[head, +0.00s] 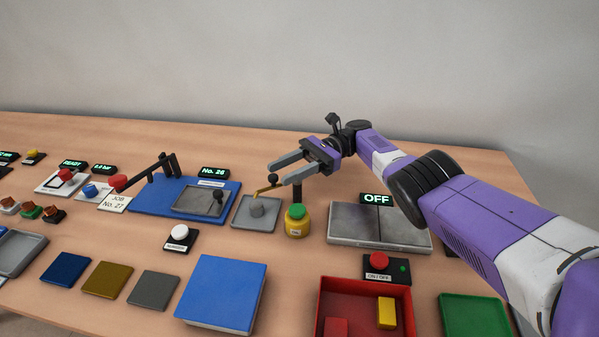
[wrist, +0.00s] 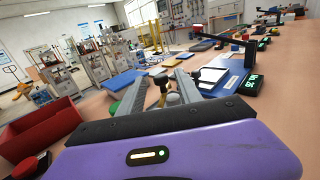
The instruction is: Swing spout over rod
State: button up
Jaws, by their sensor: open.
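The brass spout (head: 264,190) carries a black knob (head: 273,178) and reaches left from a dark post (head: 297,194) behind a yellow-green can (head: 296,222). A short grey rod (head: 257,210) stands on a grey square plate (head: 247,224); the spout's tip appears above or close to it, though I cannot tell if it is exactly over it. My gripper (head: 276,174) is open, its fingers pointing left and lying around or just beside the knob. In the wrist view the knob (wrist: 160,79) shows between the two fingers; contact cannot be told.
A blue board (head: 150,205) with a black lever stands to the left. A grey two-part plate (head: 385,238) with an OFF display (head: 377,198) is to the right. A red tray (head: 345,300) with blocks and a blue block (head: 222,290) are in front.

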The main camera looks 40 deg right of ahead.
jog(key=shift+s+d+f+b, duration=0.1)
jog(key=shift+d+f+b, duration=0.1)
jog(key=shift+d+b, duration=0.85)
jog(key=shift+s+d+f+b, duration=0.15)
jog(key=shift+d+b, duration=0.45)
jog(key=shift+b, duration=0.85)
jog(key=shift+d+r+b, duration=0.2)
jog(key=shift+d+b, duration=0.25)
jog(key=shift+b, duration=0.2)
